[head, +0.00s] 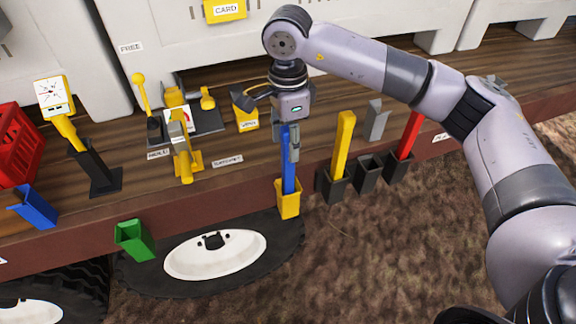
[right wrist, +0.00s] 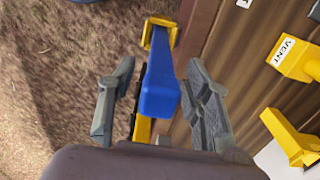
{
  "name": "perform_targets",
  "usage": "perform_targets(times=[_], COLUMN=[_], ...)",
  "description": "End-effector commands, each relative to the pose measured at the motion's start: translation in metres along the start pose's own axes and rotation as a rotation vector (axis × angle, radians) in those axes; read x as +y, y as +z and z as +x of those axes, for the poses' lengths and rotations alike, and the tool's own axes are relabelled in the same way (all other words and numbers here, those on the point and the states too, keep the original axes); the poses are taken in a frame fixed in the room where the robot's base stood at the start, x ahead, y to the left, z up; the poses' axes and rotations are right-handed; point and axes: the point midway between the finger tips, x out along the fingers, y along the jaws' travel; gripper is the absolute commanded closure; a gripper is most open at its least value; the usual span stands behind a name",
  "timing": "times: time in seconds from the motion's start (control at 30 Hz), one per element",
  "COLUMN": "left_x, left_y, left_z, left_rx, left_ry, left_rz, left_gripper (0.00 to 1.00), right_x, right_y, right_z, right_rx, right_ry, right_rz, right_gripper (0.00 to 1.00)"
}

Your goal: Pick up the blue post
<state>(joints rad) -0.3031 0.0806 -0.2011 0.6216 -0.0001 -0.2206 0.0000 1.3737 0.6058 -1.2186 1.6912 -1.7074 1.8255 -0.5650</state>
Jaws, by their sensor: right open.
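The blue post (head: 289,172) stands upright in a yellow socket (head: 288,200) on the front edge of the wooden deck. My right gripper (head: 287,143) is at the upper part of the post. In the right wrist view the blue post (right wrist: 158,85) lies between the two open fingers of the gripper (right wrist: 160,100), with a visible gap on each side. The post's lower end goes into the yellow socket (right wrist: 160,35). My left gripper is not in view.
A yellow post (head: 343,140) and a red post (head: 409,135) stand in dark sockets to the right, with an empty dark socket (head: 369,176) between them. A green socket (head: 134,240) and a blue socket (head: 36,207) are on the left edge. A yellow VENT block (head: 246,118) is close behind the gripper.

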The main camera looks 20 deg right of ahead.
Motion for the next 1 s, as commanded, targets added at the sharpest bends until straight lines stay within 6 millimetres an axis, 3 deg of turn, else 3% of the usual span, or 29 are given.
perform_targets(times=[0.33,1.0], left_x=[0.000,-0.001], left_y=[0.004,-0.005], left_z=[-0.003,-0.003], left_rx=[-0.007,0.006], left_ry=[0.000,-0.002], left_rz=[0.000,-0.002], left_gripper=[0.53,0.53], right_x=[0.000,0.000], right_y=[0.000,0.000], right_z=[0.011,0.010], right_rx=[0.000,-0.001], right_ry=[-0.001,-0.001], right_rz=[-0.001,-0.001], right_gripper=[0.55,1.00])
